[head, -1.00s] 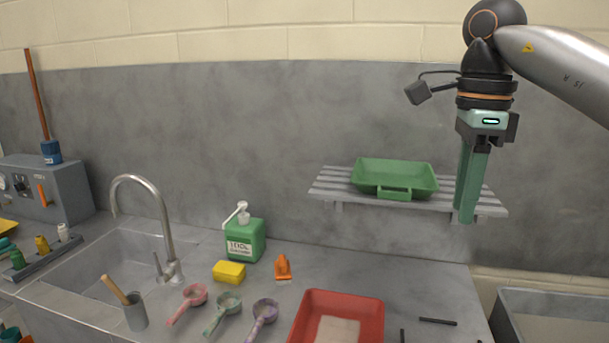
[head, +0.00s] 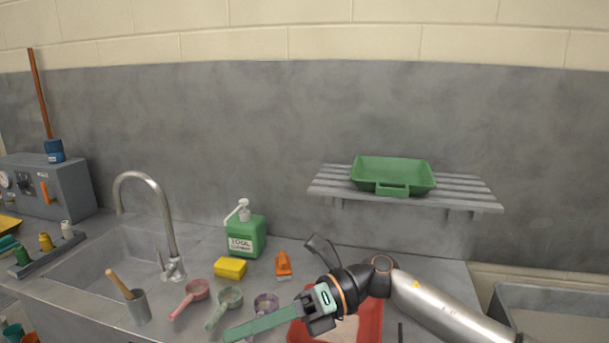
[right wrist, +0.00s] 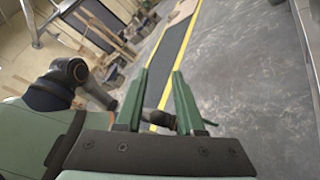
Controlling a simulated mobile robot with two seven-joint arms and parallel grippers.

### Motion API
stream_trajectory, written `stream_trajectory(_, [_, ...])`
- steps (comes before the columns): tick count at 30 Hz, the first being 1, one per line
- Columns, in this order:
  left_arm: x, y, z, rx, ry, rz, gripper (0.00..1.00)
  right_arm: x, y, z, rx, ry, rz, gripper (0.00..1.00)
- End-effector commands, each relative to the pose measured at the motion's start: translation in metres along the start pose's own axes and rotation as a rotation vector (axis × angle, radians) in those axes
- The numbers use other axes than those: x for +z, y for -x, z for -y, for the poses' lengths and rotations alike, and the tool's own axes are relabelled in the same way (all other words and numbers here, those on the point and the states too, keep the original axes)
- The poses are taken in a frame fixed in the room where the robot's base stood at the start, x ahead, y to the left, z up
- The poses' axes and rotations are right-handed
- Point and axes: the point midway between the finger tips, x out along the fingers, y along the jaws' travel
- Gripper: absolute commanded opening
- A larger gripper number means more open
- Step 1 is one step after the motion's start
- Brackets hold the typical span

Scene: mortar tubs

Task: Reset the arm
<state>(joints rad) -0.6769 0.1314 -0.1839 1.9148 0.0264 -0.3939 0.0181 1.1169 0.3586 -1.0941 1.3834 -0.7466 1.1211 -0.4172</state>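My right arm comes in from the lower right in the head view. Its right gripper (head: 245,328) points left, low over the counter front, with its green fingers above the scoops and its wrist in front of the red tray. The right wrist view shows the two green fingers (right wrist: 159,72) apart with floor visible between them, so the gripper is open and empty. My left gripper is in neither view.
A red tray (head: 371,328) is partly hidden behind my arm. Pink (head: 196,290), green (head: 229,298) and purple (head: 266,303) scoops, a yellow sponge (head: 230,267) and a green soap bottle (head: 245,236) stand nearby. A shelf (head: 460,196) holds a green tray (head: 393,173).

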Motion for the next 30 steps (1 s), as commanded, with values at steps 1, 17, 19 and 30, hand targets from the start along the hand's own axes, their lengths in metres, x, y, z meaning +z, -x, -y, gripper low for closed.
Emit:
stream_trajectory(1, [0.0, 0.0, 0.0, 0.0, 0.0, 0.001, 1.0, -0.001, -0.009, 0.0, 0.06, -0.071, 0.092, 0.37])
stream_trajectory(17, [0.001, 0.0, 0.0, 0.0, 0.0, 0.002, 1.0, -0.027, 0.047, 0.083, 0.442, -0.967, 1.063, 0.37])
stream_trajectory(19, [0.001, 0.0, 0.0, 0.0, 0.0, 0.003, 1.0, -0.05, 0.062, 0.105, 0.469, -1.105, 1.19, 0.37])
stream_trajectory(30, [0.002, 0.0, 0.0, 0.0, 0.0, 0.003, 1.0, -0.262, 0.117, 0.189, 0.508, -1.854, 1.844, 0.37])
